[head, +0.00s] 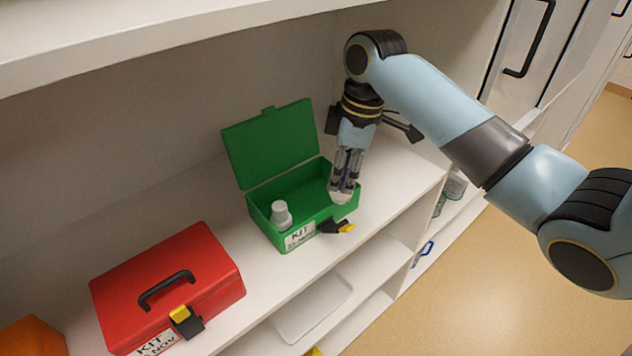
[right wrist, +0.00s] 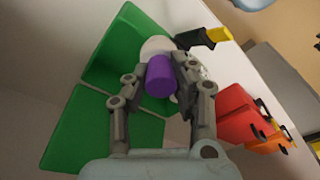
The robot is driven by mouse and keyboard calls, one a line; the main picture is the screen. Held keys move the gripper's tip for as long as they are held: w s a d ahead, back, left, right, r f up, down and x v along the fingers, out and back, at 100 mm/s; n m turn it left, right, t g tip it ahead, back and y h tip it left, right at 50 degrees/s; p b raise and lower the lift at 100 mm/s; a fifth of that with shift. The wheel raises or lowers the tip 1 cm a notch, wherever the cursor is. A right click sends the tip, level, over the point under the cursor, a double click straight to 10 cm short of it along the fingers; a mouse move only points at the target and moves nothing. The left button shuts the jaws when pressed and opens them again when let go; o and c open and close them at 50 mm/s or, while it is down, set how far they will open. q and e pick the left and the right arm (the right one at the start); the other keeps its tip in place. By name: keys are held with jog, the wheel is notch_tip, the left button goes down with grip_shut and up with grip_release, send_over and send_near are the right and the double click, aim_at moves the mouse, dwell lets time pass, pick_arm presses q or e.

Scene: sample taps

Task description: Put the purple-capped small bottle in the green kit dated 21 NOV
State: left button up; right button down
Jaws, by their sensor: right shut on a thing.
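The purple-capped small bottle (right wrist: 160,77) is between the fingers of my right gripper (head: 345,185). The right gripper is shut on it, with the purple cap toward the wrist camera and the pale body beyond. In the head view the white bottle body (head: 340,197) shows below the fingertips, at the right end of the open green kit (head: 276,235). Whether it touches the kit floor cannot be told. The green kit's lid stands up at the back, and its label reads KIT, with the date too small to read. My left gripper is not in view.
A white-capped bottle (head: 281,214) stands in the left part of the green kit. A closed red kit (head: 168,285) stands to the left on the same shelf, with an orange box (head: 33,338) beyond it. A white tray (head: 312,306) lies on the shelf below.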

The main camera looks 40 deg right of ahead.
jog(key=w+f, duration=0.1)
jog(key=w, duration=0.1)
jog(key=w+f, duration=0.1)
jog(key=w, duration=0.1)
jog(key=w+f, duration=0.1)
jog(key=w, duration=0.1)
jog(key=shift+w+a+f+p, duration=0.1)
jog(key=shift+w+a+p, duration=0.1)
jog(key=shift+p, duration=0.1)
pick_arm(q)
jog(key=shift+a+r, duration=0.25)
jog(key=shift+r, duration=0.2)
pick_arm(e)
jog(key=shift+f, duration=1.95)
jog(key=shift+s, duration=0.1)
jog(key=c, duration=1.1)
grip_release()
jog(key=shift+f, duration=0.1)
jog(key=r, duration=0.5)
jog(key=d+r, duration=0.1)
jog(key=r, duration=0.1)
jog(key=shift+s+r, duration=0.3)
jog(key=shift+r, duration=0.05)
